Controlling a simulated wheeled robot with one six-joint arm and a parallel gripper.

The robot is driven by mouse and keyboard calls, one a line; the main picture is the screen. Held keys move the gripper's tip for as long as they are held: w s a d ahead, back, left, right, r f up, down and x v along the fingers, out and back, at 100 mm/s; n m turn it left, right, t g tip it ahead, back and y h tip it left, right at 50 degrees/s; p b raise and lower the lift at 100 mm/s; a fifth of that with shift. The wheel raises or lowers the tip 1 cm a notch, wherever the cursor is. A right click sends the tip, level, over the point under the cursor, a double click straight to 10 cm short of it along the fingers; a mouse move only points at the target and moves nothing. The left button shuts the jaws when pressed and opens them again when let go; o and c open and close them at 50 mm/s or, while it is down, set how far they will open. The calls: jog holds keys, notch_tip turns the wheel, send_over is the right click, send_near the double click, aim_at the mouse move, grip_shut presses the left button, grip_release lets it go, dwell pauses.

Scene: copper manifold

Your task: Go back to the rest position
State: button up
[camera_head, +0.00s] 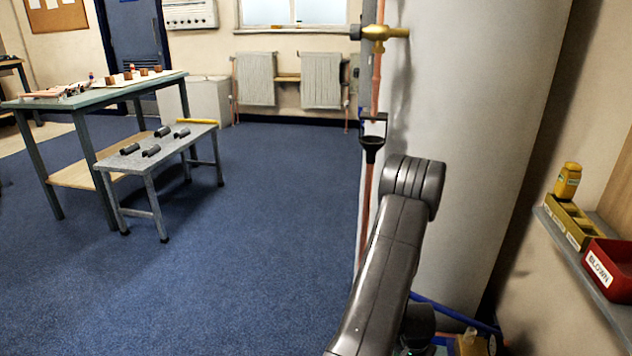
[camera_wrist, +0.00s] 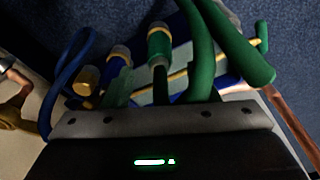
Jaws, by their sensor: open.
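In the wrist view my gripper (camera_wrist: 160,98) shows at the bottom as a black housing with a lit green light and a grey metal plate. It is open, and I see nothing held in it. Green hoses (camera_wrist: 240,55), a blue hose (camera_wrist: 68,75) and blue and green cylindrical pieces with brass-coloured bands (camera_wrist: 160,42) lie beyond the plate. I cannot tell how far they are from the jaws. In the head view my arm rises from the bottom centre, in front of the large grey cylinder (camera_head: 475,130); the gripper is not clearly visible there.
A copper pipe (camera_head: 377,75) with a brass valve (camera_head: 385,32) and a black handle (camera_head: 372,140) stand beside the cylinder. A shelf (camera_head: 590,275) at right holds a red bin (camera_head: 610,265) and yellow bottle (camera_head: 568,181). A low bench (camera_head: 165,160) stands left. The blue floor between is clear.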

notch_tip(320, 180, up, 9)
jog(key=s+p, duration=0.1)
jog(key=p, duration=0.5)
jog(key=f+b, duration=0.3)
jog(key=f, duration=0.1)
jog(key=w+f+b, duration=0.1)
jog(key=f+b, duration=0.3)
jog(key=f, duration=0.1)
jog(key=f+b, duration=0.4)
jog(key=f, duration=0.1)
jog(key=shift+w+d+f, duration=0.1)
jog(key=shift+w+d, duration=0.15)
jog(key=shift+w, duration=0.05)
jog(key=shift+r, duration=2.55)
jog(key=shift+r, duration=0.1)
